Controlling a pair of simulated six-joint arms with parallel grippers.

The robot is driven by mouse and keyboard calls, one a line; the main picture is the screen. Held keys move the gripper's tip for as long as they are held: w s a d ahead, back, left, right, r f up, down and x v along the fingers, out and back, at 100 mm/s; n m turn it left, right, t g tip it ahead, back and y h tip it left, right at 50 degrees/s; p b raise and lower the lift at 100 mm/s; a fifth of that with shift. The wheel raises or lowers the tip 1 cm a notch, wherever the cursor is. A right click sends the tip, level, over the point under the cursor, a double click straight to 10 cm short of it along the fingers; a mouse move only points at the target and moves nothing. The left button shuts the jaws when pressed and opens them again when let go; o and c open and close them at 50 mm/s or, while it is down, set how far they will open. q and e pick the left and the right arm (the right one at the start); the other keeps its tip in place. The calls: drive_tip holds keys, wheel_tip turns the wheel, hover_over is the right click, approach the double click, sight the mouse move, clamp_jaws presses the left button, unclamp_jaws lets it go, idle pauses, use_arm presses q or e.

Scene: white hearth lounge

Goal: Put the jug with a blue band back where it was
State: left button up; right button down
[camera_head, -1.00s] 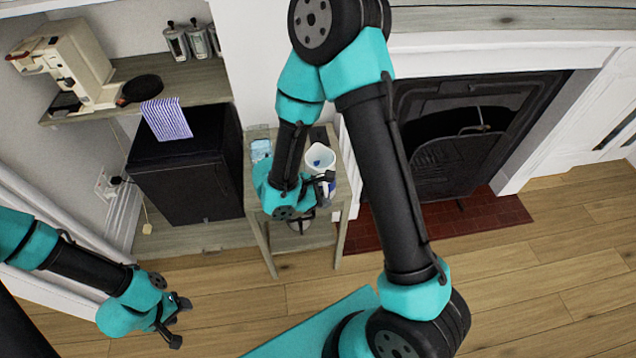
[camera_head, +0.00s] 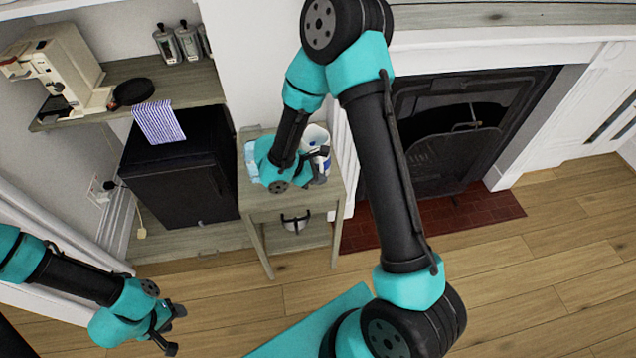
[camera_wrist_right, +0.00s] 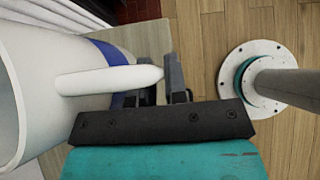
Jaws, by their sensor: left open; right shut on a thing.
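The white jug with a blue band (camera_head: 317,134) is at the small side table (camera_head: 290,205), toward its back right, partly hidden by my right arm. My right gripper (camera_head: 320,163) is at its near side. In the right wrist view the jug (camera_wrist_right: 45,75) fills the left, with its blue band (camera_wrist_right: 112,52) near the tabletop (camera_wrist_right: 137,40). My right gripper (camera_wrist_right: 160,88) is shut on its white handle there. I cannot tell whether the jug's base touches the tabletop. My left gripper (camera_head: 172,328) is open and empty over the floor at lower left.
A light blue item (camera_head: 250,158) is on the table's left side, partly behind my arm. A pot (camera_head: 295,221) sits on the lower shelf. A black cabinet (camera_head: 180,170) stands left, the fireplace (camera_head: 455,140) right. The wooden floor (camera_head: 540,270) is clear at right.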

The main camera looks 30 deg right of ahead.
drive_tip(key=shift+f, duration=1.6)
drive_tip(key=shift+f, duration=0.15)
drive_tip(key=c, duration=1.1)
unclamp_jaws()
drive_tip(key=shift+s, duration=0.1)
drive_tip(key=shift+c, duration=0.2)
drive_tip(key=v, duration=1.2)
